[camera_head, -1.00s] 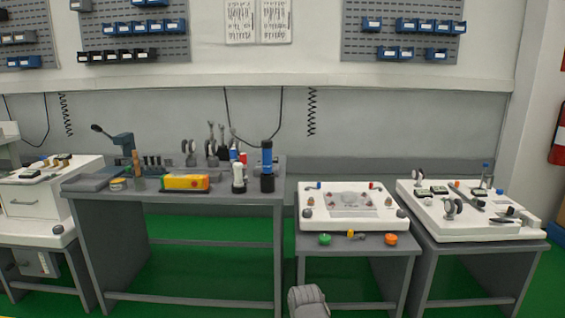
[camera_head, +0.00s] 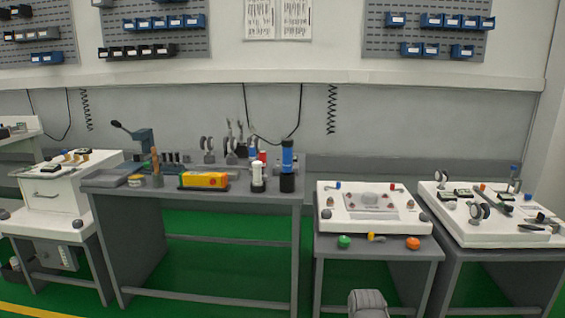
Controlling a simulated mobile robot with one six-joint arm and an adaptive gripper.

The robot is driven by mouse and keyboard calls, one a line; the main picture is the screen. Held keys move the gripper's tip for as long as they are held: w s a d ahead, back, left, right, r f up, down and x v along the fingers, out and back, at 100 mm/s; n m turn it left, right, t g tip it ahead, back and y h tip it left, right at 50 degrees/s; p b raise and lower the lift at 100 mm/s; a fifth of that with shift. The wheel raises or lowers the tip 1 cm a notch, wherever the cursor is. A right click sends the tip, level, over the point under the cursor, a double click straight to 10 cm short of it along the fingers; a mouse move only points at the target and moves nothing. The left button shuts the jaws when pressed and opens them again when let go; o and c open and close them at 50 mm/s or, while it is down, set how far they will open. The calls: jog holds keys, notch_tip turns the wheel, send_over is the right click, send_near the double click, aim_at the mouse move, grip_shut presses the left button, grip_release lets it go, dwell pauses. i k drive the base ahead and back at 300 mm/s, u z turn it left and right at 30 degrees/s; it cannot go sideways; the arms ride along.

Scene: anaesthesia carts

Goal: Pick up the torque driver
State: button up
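I cannot tell for sure which item is the torque driver. On the grey workbench (camera_head: 120,183), an upright blue cylinder (camera_head: 287,150) stands in a black base near the right end. A white bottle-like item (camera_head: 258,174) stands just left of it. My gripper is not clearly in view; only a grey rounded part of my arm shows at the bottom edge.
A white panel unit (camera_head: 345,222) sits on the middle table. A larger white unit (camera_head: 461,227) with tools stands at right, and a white drawer unit (camera_head: 50,195) at left. Parts bins hang on wall boards (camera_head: 430,38) above. Green floor shows below the tables.

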aim_at(287, 144)
jog(key=z, duration=0.1)
jog(key=i, duration=1)
jog(key=u, duration=0.05)
